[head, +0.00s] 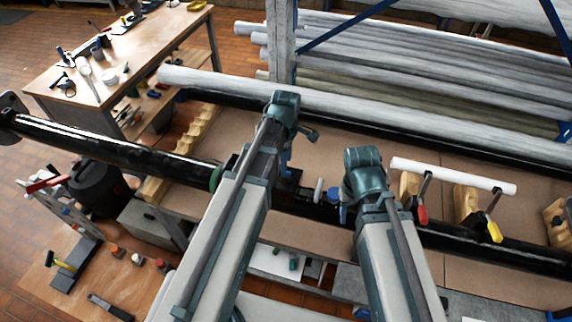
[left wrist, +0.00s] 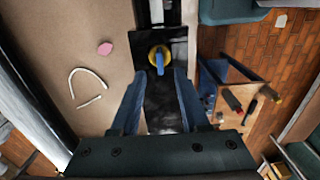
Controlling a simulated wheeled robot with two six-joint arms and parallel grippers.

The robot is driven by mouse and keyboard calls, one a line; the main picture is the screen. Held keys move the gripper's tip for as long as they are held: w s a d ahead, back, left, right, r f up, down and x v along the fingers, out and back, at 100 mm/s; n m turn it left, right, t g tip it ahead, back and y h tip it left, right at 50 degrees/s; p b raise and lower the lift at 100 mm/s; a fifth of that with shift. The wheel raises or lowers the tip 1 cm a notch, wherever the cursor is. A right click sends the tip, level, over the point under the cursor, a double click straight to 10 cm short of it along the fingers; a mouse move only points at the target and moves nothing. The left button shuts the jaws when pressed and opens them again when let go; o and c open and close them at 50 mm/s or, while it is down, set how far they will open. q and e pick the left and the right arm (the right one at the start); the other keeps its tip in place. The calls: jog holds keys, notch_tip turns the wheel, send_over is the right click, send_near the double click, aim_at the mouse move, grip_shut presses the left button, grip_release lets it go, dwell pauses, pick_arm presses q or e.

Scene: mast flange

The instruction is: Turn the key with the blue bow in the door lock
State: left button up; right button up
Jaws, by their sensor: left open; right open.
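In the left wrist view a key with a blue bow (left wrist: 160,66) stands in a round yellow lock face (left wrist: 153,52) on a dark plate (left wrist: 143,40). The bow lies roughly in line with my gripper. My left gripper (left wrist: 161,76) is open, its two blue fingers reaching up on either side just below the bow. I cannot tell whether either finger touches it. In the head view my two arms cover the middle, and the key cannot be made out. The jaws of my right gripper are hidden behind its arm.
A long black pipe (head: 105,139) crosses the head view. Clamps with a red handle (head: 422,214) and a yellow handle (head: 494,231) stand at the right. A wooden table (head: 160,42) with tools is at the back left. In the left wrist view a pink piece (left wrist: 105,48) lies on brown board.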

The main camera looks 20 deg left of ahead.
pick_arm(q)
jog(key=shift+f+b, duration=3.2)
jog(key=shift+f, duration=0.2)
jog(key=shift+r, duration=0.15)
jog(key=shift+c, duration=0.7)
grip_shut()
